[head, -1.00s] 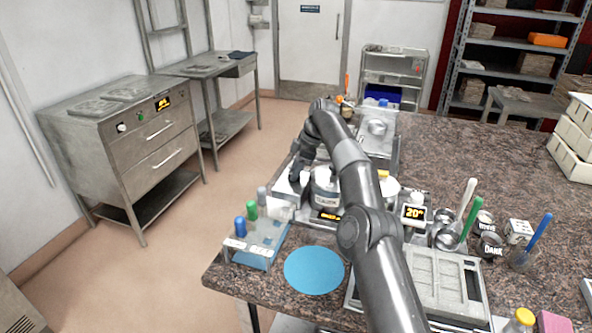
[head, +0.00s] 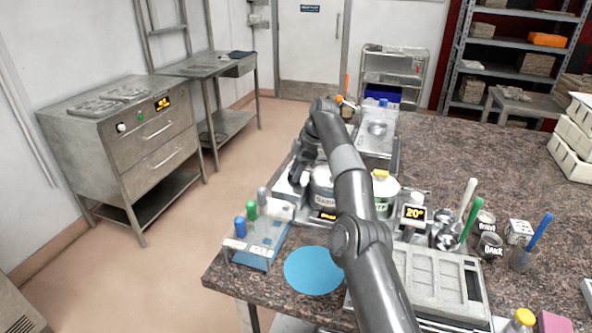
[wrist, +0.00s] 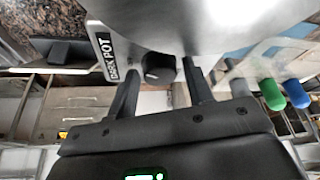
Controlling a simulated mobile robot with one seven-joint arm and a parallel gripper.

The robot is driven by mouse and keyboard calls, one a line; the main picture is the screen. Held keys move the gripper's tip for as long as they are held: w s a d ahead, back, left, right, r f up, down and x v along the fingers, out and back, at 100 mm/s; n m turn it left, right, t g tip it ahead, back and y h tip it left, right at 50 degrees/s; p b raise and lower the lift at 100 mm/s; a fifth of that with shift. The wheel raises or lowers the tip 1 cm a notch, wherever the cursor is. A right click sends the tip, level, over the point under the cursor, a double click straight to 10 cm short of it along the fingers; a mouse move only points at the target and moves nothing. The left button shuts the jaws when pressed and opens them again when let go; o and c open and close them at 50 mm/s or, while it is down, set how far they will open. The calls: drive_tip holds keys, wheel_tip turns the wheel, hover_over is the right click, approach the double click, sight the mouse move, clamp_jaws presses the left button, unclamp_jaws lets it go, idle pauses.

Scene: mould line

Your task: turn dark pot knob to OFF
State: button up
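The dark pot's round metal body (wrist: 230,22) fills the top of the wrist view, with a "DARK POT" label (wrist: 107,60) beside its black knob (wrist: 158,68). In the head view the dark pot (head: 322,186) stands on the bench's left side, just right of my gripper (head: 296,178). In the wrist view my gripper (wrist: 160,78) is open, one finger on each side of the knob. I cannot tell whether either finger touches it. The knob's pointer and OFF mark cannot be made out.
A second pot (head: 384,194) with a yellow top stands right of my arm, near a "20°" display (head: 413,213). A rack with blue and green-capped tools (head: 252,240) and a blue round mat (head: 314,270) lie in front. Floor to the left is clear.

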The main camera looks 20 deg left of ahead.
drive_tip(key=shift+o, duration=0.9)
drive_tip(key=shift+w+r+m, duration=0.1)
drive_tip(key=shift+w+m, duration=0.05)
drive_tip(key=shift+m, duration=0.35)
drive_tip(key=shift+s+m+t, duration=0.2)
drive_tip(key=shift+m+t, duration=0.1)
drive_tip(key=shift+m, duration=0.1)
